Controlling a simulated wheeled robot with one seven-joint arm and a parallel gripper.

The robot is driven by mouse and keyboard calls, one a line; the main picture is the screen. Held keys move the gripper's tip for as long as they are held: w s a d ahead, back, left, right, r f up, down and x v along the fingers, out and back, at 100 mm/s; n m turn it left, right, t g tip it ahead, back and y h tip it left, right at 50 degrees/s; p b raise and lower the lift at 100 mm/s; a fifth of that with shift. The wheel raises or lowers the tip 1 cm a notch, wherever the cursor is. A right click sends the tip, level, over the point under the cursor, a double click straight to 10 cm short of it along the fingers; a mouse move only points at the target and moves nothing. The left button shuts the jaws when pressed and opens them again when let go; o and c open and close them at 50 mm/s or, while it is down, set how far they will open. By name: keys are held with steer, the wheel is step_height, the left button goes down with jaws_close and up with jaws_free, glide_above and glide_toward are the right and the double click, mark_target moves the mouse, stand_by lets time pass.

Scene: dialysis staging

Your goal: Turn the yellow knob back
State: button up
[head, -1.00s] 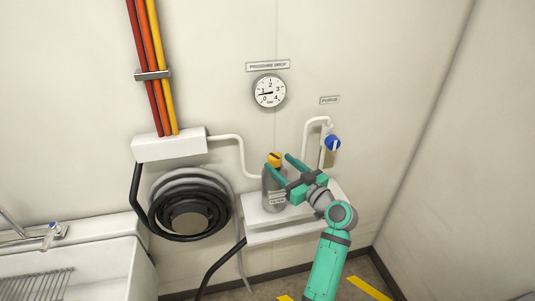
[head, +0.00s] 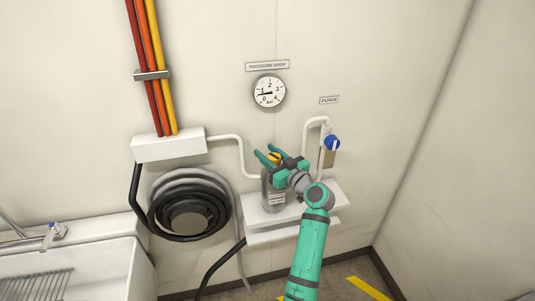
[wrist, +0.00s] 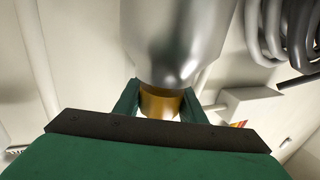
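The yellow knob (head: 274,158) sits on top of the grey metal filter canister (head: 270,192), which stands on the white wall shelf. My gripper (head: 268,153) is at the knob, with one green finger on each side of it. In the wrist view the knob (wrist: 161,103) lies between the two fingers, below the canister's shiny body (wrist: 175,40) in that picture. The knob nearly fills the space between the fingers. I cannot tell whether the fingers press on it. The knob is partly hidden by the gripper in the head view.
A pressure gauge (head: 269,92) is on the wall above the knob. A blue purge knob (head: 332,143) on a white pipe is to the right. The white shelf (head: 325,198) is bare at right.

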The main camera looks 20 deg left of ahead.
steer(key=c, duration=0.3)
